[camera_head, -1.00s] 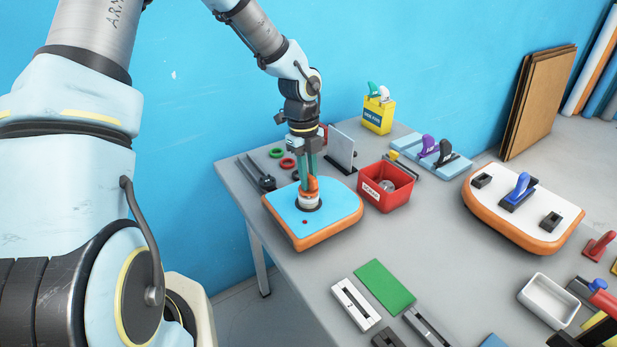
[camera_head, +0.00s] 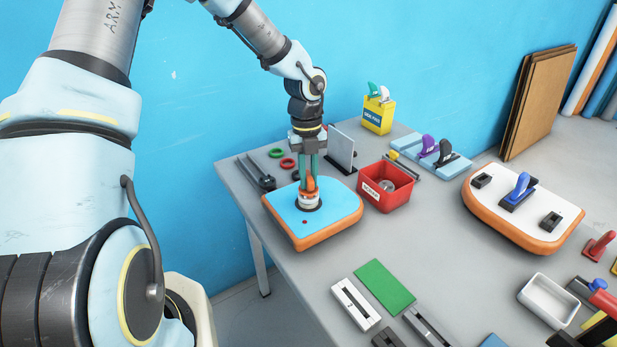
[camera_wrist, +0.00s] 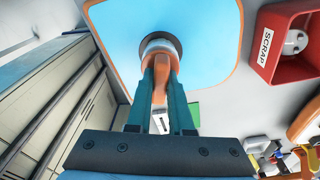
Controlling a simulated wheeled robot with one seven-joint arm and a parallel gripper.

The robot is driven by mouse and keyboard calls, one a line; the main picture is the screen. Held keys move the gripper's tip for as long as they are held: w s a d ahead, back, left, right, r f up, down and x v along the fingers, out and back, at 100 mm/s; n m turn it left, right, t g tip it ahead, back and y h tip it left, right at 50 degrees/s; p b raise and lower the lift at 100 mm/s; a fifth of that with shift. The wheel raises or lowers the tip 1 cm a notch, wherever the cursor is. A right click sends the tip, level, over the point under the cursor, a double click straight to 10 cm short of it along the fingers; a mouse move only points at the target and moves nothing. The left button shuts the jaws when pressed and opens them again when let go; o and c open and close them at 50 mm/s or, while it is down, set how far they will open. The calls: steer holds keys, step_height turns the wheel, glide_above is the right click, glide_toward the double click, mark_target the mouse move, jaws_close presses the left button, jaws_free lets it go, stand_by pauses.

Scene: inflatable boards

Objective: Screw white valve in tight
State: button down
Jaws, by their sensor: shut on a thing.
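The white valve (camera_head: 308,204) sits upright at its dark round seat in the blue and orange inflatable board (camera_head: 340,208). It also shows in the wrist view (camera_wrist: 158,43). An orange part (camera_wrist: 157,70) rises above the white body. My gripper (camera_head: 309,180) points down over the valve, its two green fingers shut on the orange part. In the wrist view the fingers close on it from both sides. The thread and the depth of the valve in its seat are hidden.
A red SCRAP bin (camera_head: 386,200) with a round white piece stands right of the board. A metal plate on a stand (camera_head: 343,148) and coloured rings (camera_head: 287,163) are behind. A white-topped board (camera_head: 550,205) is at right.

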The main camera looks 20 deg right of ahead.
steer(key=shift+m, duration=1.1)
steer(key=shift+m+y, duration=0.3)
steer(key=shift+m, duration=1.5)
steer(key=shift+m, duration=0.7)
steer(key=shift+m+t, duration=0.3)
steer(key=shift+m, duration=0.7)
steer(key=shift+m+y, duration=0.3)
steer(key=shift+m, duration=1.4)
